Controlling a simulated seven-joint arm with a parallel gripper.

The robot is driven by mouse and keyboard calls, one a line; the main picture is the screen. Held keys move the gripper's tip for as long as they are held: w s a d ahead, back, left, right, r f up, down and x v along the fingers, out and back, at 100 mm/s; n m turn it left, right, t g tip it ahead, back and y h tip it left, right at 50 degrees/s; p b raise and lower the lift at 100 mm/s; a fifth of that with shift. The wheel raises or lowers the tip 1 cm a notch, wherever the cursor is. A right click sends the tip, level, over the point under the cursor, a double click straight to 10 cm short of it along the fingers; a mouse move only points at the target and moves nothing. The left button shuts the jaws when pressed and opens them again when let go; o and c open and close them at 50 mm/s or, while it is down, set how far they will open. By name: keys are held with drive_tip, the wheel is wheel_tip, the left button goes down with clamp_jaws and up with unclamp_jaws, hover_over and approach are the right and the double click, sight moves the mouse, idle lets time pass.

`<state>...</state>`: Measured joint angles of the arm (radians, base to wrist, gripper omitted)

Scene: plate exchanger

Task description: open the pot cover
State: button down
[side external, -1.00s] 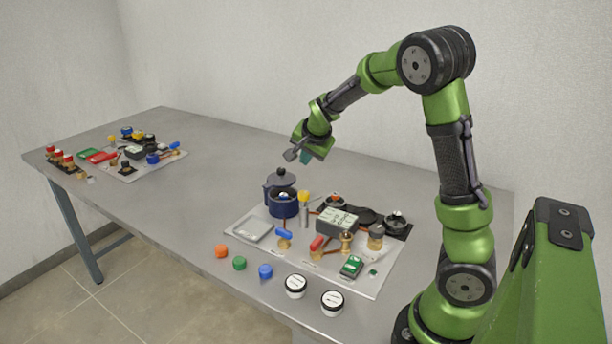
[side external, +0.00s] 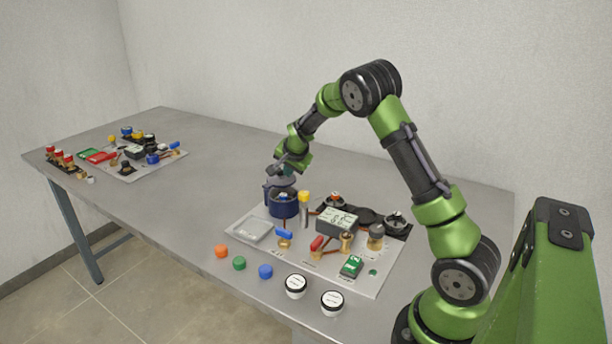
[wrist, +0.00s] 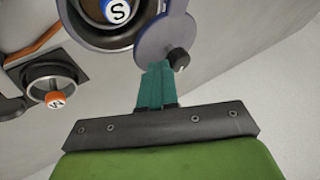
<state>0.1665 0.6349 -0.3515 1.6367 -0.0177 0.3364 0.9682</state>
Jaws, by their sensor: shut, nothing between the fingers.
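The dark blue pot (side external: 284,208) stands at the back left of the near board. Its mouth is uncovered in the wrist view (wrist: 72,20), with a blue and white ball marked S (wrist: 118,10) inside. The grey pot cover (wrist: 160,38), with its black knob (wrist: 179,59), is beside the rim; in the side view my gripper partly hides it. My gripper (side external: 287,172) is at the cover, above and behind the pot. Its teal fingers (wrist: 155,85) are shut with nothing between them and overlap the cover in the wrist view; contact is unclear.
A yellow-topped post (side external: 304,197) stands close right of the pot. The near board (side external: 335,278) also carries a grey display box (side external: 337,221) and valves. Loose orange, green and blue caps (side external: 265,271) lie in front. The table behind the pot is clear.

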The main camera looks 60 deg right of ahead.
sight(278, 176)
drive_tip(key=shift+w+d+n+t+y, duration=0.3)
drive_tip(key=shift+n+y, duration=0.1)
drive_tip(key=shift+n, duration=0.2)
idle(0.3)
drive_tip(key=shift+w+d+n+y, duration=0.25)
drive_tip(key=shift+d+n+y, duration=0.15)
drive_tip(key=shift+n, duration=0.4)
drive_tip(key=shift+w+d+n+t+y, duration=0.15)
drive_tip(key=shift+w+n+t+y, duration=0.25)
drive_tip(key=shift+n, duration=0.3)
drive_tip(key=shift+w+n, duration=0.25)
drive_tip(key=shift+n, duration=0.05)
drive_tip(key=shift+w+d, duration=0.15)
drive_tip(key=shift+w, duration=0.65)
